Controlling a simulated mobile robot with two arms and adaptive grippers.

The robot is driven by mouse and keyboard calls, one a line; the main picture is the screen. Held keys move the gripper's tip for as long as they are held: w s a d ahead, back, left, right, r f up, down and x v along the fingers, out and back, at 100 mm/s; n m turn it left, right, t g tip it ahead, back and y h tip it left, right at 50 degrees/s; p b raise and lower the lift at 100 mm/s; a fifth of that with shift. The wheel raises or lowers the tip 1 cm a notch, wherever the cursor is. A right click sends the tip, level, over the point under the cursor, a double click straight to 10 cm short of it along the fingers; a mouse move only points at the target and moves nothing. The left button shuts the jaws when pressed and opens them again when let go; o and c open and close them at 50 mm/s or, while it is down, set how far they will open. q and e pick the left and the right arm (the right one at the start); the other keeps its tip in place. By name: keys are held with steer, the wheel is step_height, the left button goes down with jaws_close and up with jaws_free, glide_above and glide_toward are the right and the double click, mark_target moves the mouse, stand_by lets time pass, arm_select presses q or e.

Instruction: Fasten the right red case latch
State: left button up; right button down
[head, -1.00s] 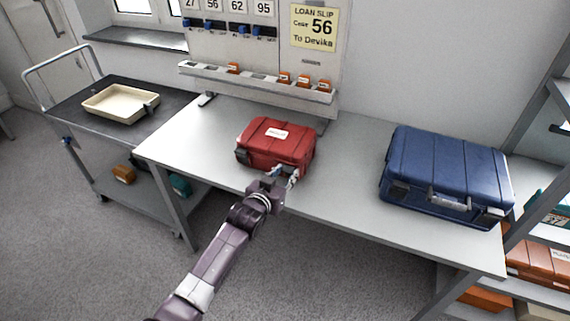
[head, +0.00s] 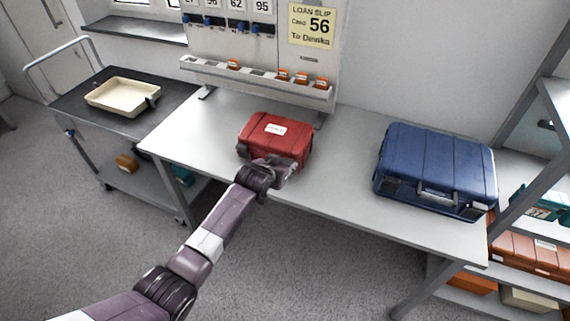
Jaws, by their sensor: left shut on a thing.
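The red case (head: 272,130) lies closed on the grey table, with a white label on its lid. A dark latch (head: 242,151) shows at the left end of its front. My left gripper (head: 290,163) is against the right part of the case front, at the right latch. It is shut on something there. The gripper covers the right latch, so whether that latch is fastened cannot be seen. My right gripper is not in view.
A blue case (head: 436,165) stands on the table's right. A board with a loan slip (head: 312,25) and a tag rack (head: 255,80) stands behind. A trolley (head: 80,105) with a cream tray (head: 122,107) is left. Shelves are at the right edge. The table between the cases is clear.

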arm_select(q)
steer(key=o, duration=1.2)
steer(key=shift+c, duration=0.2)
steer(key=shift+s, duration=0.1)
steer(key=v, duration=1.1)
steer(key=shift+s+r, duration=0.25)
steer(key=shift+s, duration=0.05)
steer(key=shift+a, duration=0.15)
